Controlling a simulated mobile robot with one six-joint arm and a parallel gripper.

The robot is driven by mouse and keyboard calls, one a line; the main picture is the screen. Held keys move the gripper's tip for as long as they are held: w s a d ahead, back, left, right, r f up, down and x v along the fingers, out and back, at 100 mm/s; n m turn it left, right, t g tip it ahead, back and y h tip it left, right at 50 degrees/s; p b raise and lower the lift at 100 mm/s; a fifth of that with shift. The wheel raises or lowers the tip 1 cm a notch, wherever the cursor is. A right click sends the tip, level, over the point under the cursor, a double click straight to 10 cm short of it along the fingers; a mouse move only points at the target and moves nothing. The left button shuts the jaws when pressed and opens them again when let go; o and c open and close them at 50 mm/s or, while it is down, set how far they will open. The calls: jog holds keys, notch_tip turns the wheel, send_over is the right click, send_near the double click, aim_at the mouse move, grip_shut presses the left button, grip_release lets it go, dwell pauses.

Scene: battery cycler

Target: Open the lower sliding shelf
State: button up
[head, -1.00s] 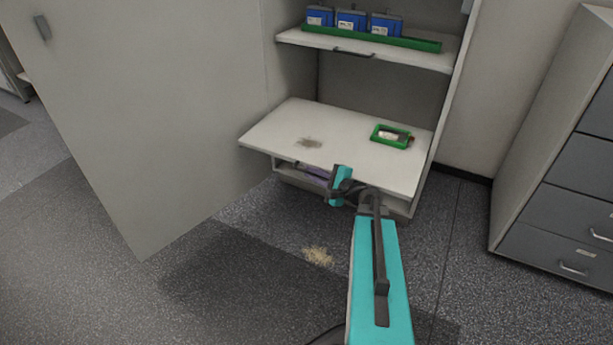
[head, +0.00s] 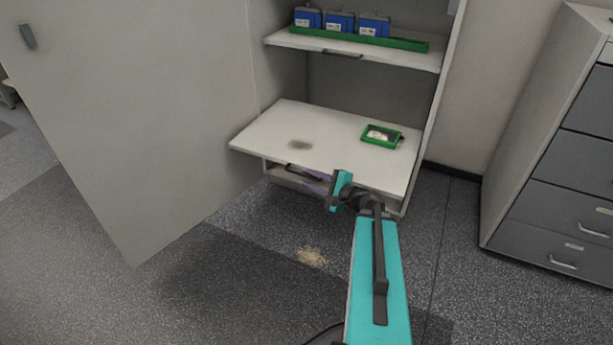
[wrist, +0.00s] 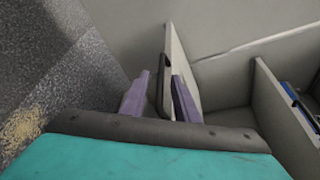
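The lower sliding shelf (head: 270,130) is a pale board in the open cabinet. It appears to reach further forward than the upper shelf. Its dark bar handle (head: 300,171) is at the front edge. In the wrist view the shelf (wrist: 177,52) stands edge-on, with the handle (wrist: 165,75) on its left side. My gripper (head: 316,181) is at the handle, below the shelf's front edge. In the wrist view my gripper (wrist: 163,92) has its two purple fingers apart, with the handle seen between them. Whether either finger touches the handle, I cannot tell.
The open door (head: 130,110) stands left. The upper shelf (head: 290,40) holds a green tray (head: 400,43) with blue battery units. A small green tray (head: 365,138) and a dark stain lie on the lower shelf. A grey drawer cabinet (head: 560,180) stands right. Floor in front is open.

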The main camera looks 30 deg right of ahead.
jog(key=p+v, duration=0.8)
jog(key=v, duration=0.2)
dwell(0.4)
jog(key=shift+d, duration=0.15)
dwell(0.4)
